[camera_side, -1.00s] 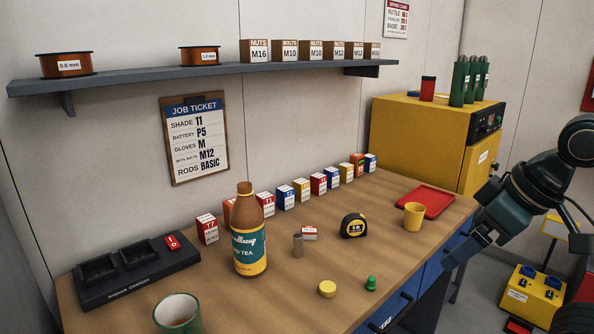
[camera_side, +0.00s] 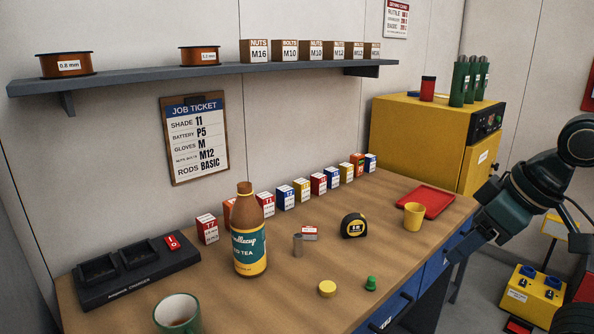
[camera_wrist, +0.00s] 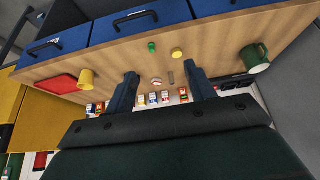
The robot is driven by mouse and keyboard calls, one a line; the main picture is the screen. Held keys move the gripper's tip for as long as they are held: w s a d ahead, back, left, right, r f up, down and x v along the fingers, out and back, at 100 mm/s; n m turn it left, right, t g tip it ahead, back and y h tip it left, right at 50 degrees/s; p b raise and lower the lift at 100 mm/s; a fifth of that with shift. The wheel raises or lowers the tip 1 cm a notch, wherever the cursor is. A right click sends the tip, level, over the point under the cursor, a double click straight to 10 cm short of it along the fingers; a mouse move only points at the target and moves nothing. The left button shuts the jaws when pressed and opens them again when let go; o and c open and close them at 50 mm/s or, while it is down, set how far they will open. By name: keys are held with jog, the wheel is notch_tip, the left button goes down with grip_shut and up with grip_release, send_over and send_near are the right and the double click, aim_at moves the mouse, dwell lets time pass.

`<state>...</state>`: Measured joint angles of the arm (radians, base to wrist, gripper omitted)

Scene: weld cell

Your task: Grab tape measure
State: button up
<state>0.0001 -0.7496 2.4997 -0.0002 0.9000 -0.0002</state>
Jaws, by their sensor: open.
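The tape measure (camera_side: 354,226), black with a yellow label, sits on the wooden bench, left of the yellow cup (camera_side: 413,216). I cannot pick it out in the wrist view, where my left-hand finger may cover it. My gripper (camera_side: 455,251) is off the bench's right front edge in the side view, well apart from the tape measure. In the wrist view my gripper (camera_wrist: 161,77) shows its two fingers spread wide with nothing held between them.
Near the tape measure are a small red-and-white item (camera_side: 309,233), a metal cylinder (camera_side: 298,245), a yellow disc (camera_side: 327,289) and a green peg (camera_side: 370,283). A red tray (camera_side: 428,198) lies beyond the cup. A tea bottle (camera_side: 248,240) stands left; a box row lines the back.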

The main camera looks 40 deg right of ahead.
jog(key=shift+w+r, duration=0.1)
jog(key=w+r+n+g+y, duration=0.1)
jog(key=w+r+n, duration=0.3)
jog(key=w, duration=0.7)
jog(key=n+g+y, duration=0.2)
jog(key=n+y, duration=0.1)
jog(key=n, duration=0.5)
send_over(355, 215)
jog(key=s+d, duration=0.3)
jog(key=d, duration=0.1)
notch_tip(355, 215, down, 10)
jog(key=r, duration=0.1)
jog(key=shift+w+d+f, duration=0.1)
jog(key=shift+d+f, duration=0.1)
jog(key=shift+f, duration=0.05)
jog(key=shift+x, duration=4.35)
jog(key=shift+f, duration=0.1)
